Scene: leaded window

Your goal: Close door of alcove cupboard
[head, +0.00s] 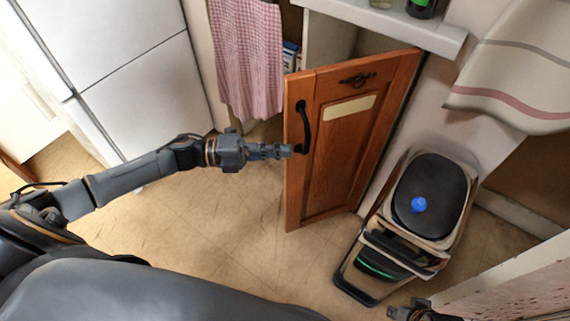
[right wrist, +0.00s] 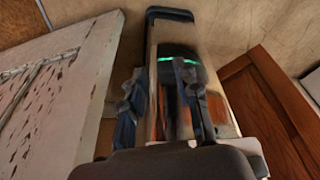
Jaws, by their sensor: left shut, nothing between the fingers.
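The alcove cupboard's wooden door (head: 338,165) stands open in the head view, hinged at its right side, with a black handle (head: 302,128) near its left edge. The cupboard's interior (head: 328,40) shows behind it, above and to the left. My left gripper (head: 287,151) is shut and empty, its tips at the door's left edge just below the handle; I cannot tell whether they touch. My right gripper (head: 408,312) is at the bottom edge of the head view. In the right wrist view its fingers (right wrist: 163,100) are spread apart with nothing seen between them.
A bin (head: 404,225) with a dark lid and a blue object (head: 419,204) on it stands right of the door. A checked cloth (head: 247,55) hangs left of the cupboard. White cabinets (head: 140,75) stand at left. A shelf (head: 390,25) juts out above the door. Floor (head: 215,220) left of the door is clear.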

